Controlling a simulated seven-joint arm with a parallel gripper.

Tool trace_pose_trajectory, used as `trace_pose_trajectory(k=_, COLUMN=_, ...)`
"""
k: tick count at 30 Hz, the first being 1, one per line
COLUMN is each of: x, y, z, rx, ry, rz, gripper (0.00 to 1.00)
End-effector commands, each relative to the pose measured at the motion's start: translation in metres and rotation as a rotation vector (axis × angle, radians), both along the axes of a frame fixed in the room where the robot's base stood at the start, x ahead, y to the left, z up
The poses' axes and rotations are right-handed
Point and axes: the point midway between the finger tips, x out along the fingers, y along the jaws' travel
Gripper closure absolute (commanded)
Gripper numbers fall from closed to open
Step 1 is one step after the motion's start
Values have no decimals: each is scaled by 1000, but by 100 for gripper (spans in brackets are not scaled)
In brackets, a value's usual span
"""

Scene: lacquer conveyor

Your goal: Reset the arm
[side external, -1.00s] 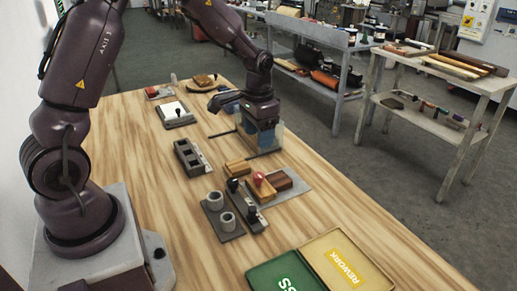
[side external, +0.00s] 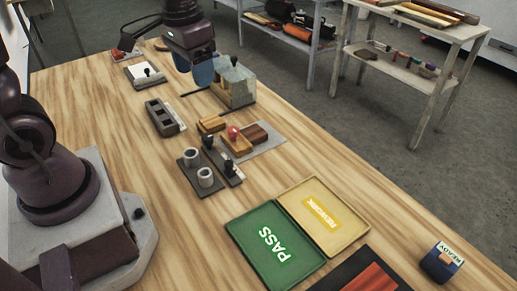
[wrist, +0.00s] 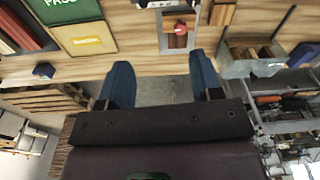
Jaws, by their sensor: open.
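My gripper (side external: 192,68) is at the far end of the table in the side external view, raised beside the grey box (side external: 236,84) and to its left. In the wrist view my gripper (wrist: 161,68) shows two blue fingers spread wide with nothing between them. A block with a red knob (wrist: 180,29) lies beyond the gap between the fingers. The grey box (wrist: 258,68) is right of the fingers, apart from them.
A green PASS tray (side external: 257,232) and a yellow REWORK tray (side external: 346,237) lie at the front. A dark blue READY block (side external: 438,265) sits near the right edge. Holders, blocks and a stamp pad (side external: 141,80) occupy the middle and back. Bare wood surrounds them.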

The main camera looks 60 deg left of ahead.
Motion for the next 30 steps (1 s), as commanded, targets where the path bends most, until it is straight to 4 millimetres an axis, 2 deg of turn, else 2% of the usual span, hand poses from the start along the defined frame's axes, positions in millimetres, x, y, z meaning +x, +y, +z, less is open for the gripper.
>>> trace_pose_trajectory(k=1, x=-13, y=-8, z=14, rx=6, ry=-42, rz=-7, gripper=41)
trace_pose_trajectory(k=6, x=-53, y=-29, z=43, rx=10, ry=-168, rz=-29, gripper=41)
trace_pose_trajectory(k=12, x=-84, y=-44, z=65, rx=8, ry=-319, rz=-77, gripper=41)
trace_pose_trajectory(k=18, x=-91, y=-51, z=81, rx=7, ry=-410, rz=-111, gripper=41)
trace_pose_trajectory(k=30, x=-91, y=-52, z=82, rx=7, ry=-414, rz=-114, gripper=41)
